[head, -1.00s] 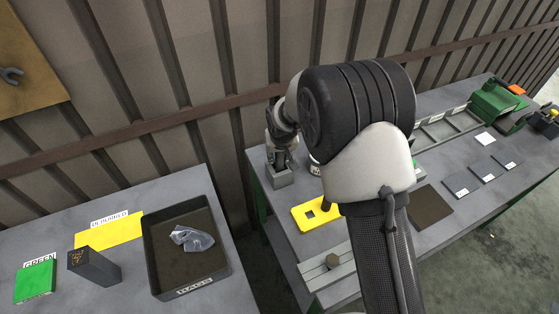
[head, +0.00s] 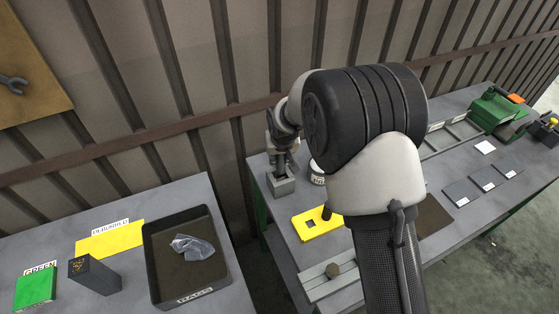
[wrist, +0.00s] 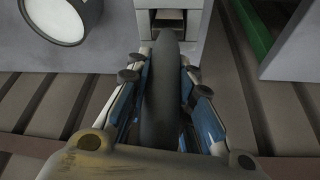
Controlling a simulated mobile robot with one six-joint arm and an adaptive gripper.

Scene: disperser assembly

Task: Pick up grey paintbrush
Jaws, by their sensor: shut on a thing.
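The grey paintbrush (wrist: 160,110) shows in the wrist view as a long rounded grey shape between my fingers, pointing to the grey block holder (wrist: 170,18). My gripper (wrist: 165,72) has a finger on each side of it and is shut on it. In the head view my gripper (head: 281,158) is pointed down just above the grey block holder (head: 281,186) at the back left corner of the right table. The brush's far end is hidden in the wrist view, and I cannot make the brush out clearly in the head view.
A white round can (head: 318,178) stands close beside the holder. A yellow plate (head: 318,222) lies in front of it. The corrugated wall (head: 230,90) is close behind. A gap separates the right table from the left table with the black tray (head: 150,270).

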